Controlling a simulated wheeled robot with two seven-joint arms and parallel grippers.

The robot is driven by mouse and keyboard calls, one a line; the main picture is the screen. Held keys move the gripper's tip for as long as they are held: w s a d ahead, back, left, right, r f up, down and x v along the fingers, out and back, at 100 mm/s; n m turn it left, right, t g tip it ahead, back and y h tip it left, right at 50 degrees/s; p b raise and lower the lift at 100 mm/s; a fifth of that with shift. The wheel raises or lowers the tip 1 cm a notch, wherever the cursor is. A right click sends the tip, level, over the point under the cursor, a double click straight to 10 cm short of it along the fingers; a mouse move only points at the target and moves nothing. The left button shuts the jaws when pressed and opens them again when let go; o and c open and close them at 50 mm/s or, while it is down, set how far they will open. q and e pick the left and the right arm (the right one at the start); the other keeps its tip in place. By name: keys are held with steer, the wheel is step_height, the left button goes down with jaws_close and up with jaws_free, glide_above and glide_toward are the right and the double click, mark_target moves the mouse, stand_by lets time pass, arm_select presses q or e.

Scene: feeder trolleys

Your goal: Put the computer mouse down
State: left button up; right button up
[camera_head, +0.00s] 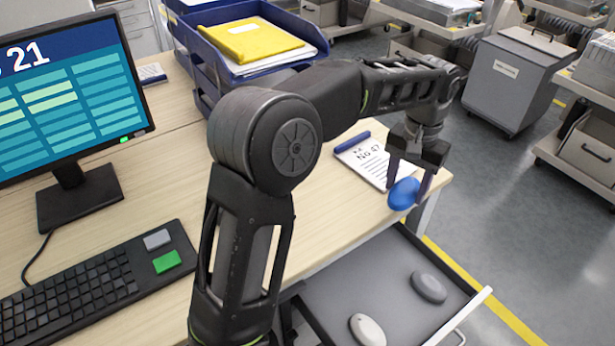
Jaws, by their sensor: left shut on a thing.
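My left gripper (408,186) is at the right edge of the desk, with its fingers pointing down. It is shut on a blue rounded computer mouse (402,194), which sits between the fingertips. The mouse is close to the desk's edge, above or beside the open drawer; I cannot tell if it touches the desk. Two more mouse-shaped things lie in the open grey drawer (345,284): a dark grey one (429,287) and a light grey one (367,329). My right gripper is not in view.
On the desk (330,215) are a monitor (65,95), a keyboard (85,285), a clipboard with paper (365,163) and blue stacked trays (205,75) holding a yellow folder (250,40). A grey bin (510,80) and trolleys stand beyond, on open floor (480,190).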

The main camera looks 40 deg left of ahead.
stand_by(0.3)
arm_select(q)
steer(key=s+a+r+n+p, duration=0.3)
steer(key=s+a+n+p, duration=0.2)
steer(key=a+n, duration=0.2)
steer(key=s+a+r+n+p, duration=0.3)
steer(key=s+a+n+p, duration=0.2)
steer(key=a, duration=0.5)
steer(key=n+p, duration=0.1)
steer(key=n, duration=0.1)
steer(key=shift+s+n+p, duration=0.2)
steer(key=shift+n+p, duration=0.1)
steer(key=shift+n, duration=0.1)
steer(key=shift+f, duration=3.05)
